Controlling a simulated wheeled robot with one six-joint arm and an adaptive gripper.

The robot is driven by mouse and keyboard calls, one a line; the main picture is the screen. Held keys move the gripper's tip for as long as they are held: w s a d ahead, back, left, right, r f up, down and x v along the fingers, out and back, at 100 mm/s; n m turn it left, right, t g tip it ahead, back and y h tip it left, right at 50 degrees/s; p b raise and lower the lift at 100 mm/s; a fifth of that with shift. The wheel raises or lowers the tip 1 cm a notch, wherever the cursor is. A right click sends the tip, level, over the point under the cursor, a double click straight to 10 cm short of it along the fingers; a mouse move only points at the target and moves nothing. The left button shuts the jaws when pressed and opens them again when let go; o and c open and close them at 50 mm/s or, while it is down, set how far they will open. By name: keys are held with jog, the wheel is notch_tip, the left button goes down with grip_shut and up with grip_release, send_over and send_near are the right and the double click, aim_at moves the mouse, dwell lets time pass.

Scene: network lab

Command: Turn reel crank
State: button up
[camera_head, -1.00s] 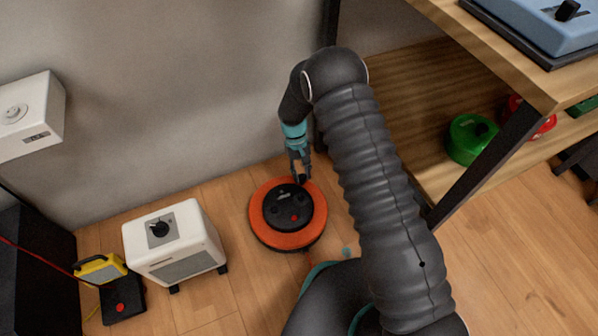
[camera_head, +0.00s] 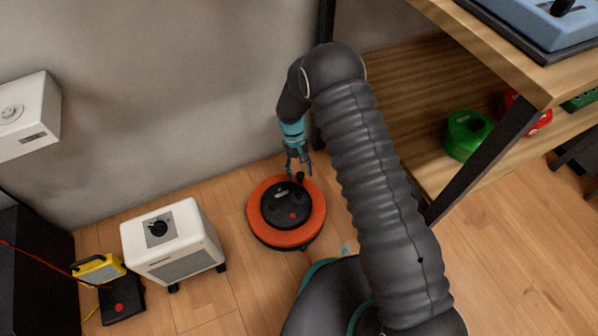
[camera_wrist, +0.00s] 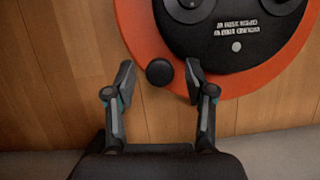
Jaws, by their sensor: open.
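The cable reel (camera_head: 261,222) is an orange disc with a black hub (camera_head: 285,208) and a red dot, on the floor by the wall. Its crank knob (camera_head: 300,177) is small, black and round, at the reel's wall-side edge. My gripper (camera_head: 299,172) is open above that edge, pointing down. In the wrist view the crank knob (camera_wrist: 159,72) lies between the spread fingertips of my gripper (camera_wrist: 157,84), with a gap on each side. The orange rim (camera_wrist: 139,32) and part of the hub with white lettering fill the top there.
A white box with a dial (camera_head: 172,245) stands left of the reel. A yellow lamp (camera_head: 98,270) and a black pedal (camera_head: 121,304) are farther left. A wooden shelf (camera_head: 400,95) with a green reel (camera_head: 466,135) is at the right.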

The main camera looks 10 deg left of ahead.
jog(key=v, duration=1.1)
jog(key=shift+r, duration=0.35)
jog(key=shift+a, duration=0.1)
